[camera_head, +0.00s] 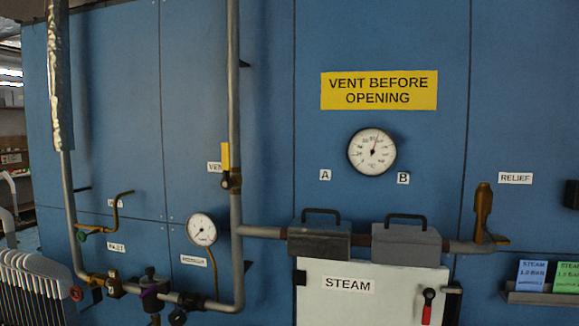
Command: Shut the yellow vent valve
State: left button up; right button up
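The yellow vent valve handle (226,157) shows left of the middle in the head view. It points straight up, in line with the grey vertical pipe (233,70) behind it. The dark valve body (231,181) is at its lower end, on the pipe. Neither of my grippers is in view, and nothing touches the handle.
A small pressure gauge (201,230) hangs below left of the valve. A larger dial (372,152) is on the blue wall at right. Two grey boxes with handles (320,243) (406,244) sit above a white STEAM door (348,306). A brass relief valve (482,210) stands further right.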

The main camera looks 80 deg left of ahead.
aim_at(226, 183)
jog(key=u, duration=3.3)
